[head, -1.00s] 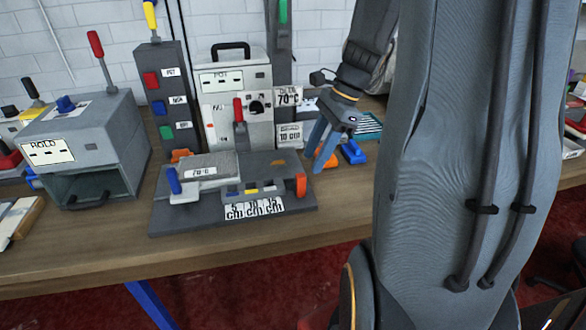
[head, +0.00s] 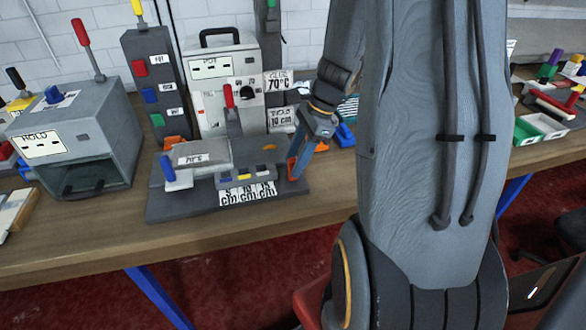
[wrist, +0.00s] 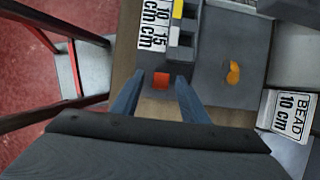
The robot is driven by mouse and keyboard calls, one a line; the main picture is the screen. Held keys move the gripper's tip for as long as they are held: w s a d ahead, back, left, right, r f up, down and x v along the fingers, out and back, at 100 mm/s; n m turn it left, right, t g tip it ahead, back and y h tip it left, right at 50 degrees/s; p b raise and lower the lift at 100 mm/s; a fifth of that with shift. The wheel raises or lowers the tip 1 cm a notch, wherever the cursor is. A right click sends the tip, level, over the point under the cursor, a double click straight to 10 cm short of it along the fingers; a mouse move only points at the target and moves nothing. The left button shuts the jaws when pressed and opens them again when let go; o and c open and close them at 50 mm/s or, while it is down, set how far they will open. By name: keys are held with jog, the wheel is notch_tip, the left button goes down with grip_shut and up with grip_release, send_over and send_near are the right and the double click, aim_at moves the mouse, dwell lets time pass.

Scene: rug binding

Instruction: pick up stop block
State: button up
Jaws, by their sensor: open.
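The orange-red block (head: 291,167), which seems to be the stop block, stands at the right end of the dark grey fixture (head: 205,207). In the wrist view the same block (wrist: 161,80) shows its top between the fingertips. My gripper (head: 300,170) is open, with its blue fingers pointing down at the fixture's right end, beside the block. In the wrist view the fingers (wrist: 157,95) lie either side of the block with a gap showing. Part of the block is hidden by a finger in the head view.
On the fixture are a blue handle (head: 168,168), a small orange piece (head: 268,147) and a length-label strip (head: 247,193). Behind stands a white machine (head: 212,70) with a 10 cm sign (head: 281,119). A grey HOLD box (head: 105,135) stands left. The table's front is bare.

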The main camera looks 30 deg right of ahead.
grip_shut()
jog(key=shift+r, duration=0.1)
